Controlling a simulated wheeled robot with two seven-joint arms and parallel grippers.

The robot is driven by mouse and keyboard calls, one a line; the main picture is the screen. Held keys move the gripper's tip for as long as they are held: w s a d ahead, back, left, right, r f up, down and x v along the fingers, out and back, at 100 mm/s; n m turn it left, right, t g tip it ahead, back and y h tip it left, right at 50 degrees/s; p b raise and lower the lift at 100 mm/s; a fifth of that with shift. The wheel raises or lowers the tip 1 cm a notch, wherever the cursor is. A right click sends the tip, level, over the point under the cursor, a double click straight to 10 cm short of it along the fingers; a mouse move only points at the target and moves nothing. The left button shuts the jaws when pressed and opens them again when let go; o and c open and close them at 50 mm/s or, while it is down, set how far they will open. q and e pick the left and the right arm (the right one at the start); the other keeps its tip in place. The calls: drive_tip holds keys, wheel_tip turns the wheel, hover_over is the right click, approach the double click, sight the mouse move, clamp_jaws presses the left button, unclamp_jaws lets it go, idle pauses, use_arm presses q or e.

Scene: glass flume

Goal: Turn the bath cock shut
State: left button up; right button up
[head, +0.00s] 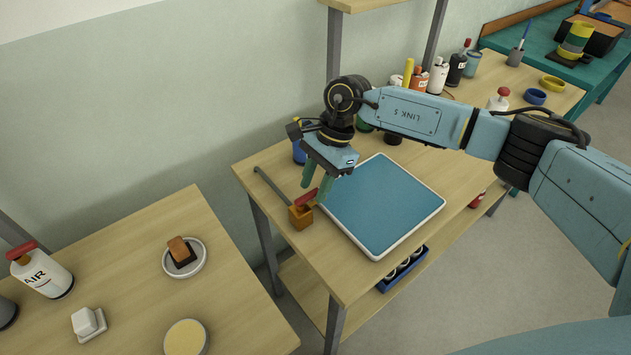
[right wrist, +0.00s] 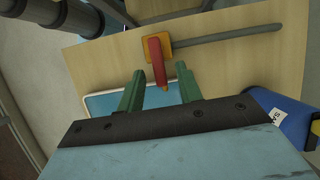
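The bath cock (head: 300,216) is a brass-orange block with a red lever (head: 306,198), at the left edge of the wooden table beside the blue tray. A grey pipe (head: 271,187) runs from it toward the wall. My right gripper (head: 316,187) points down just above the cock, its green fingers apart. In the right wrist view, the cock (right wrist: 155,44) and its red lever (right wrist: 157,60) lie ahead of my right gripper (right wrist: 160,72). The lever's end shows between the open fingers; I cannot tell whether they touch it. My left gripper is not in view.
A white-rimmed blue tray (head: 385,205) fills much of the table top. A blue container (head: 299,151) stands behind the gripper, and several bottles line the back. A second table (head: 120,290) at the left holds an AIR bottle (head: 42,274) and a round dish (head: 198,262).

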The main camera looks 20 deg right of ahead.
drive_tip(key=v, duration=1.3)
drive_tip(key=shift+r, duration=0.2)
drive_tip(key=shift+d, duration=0.1)
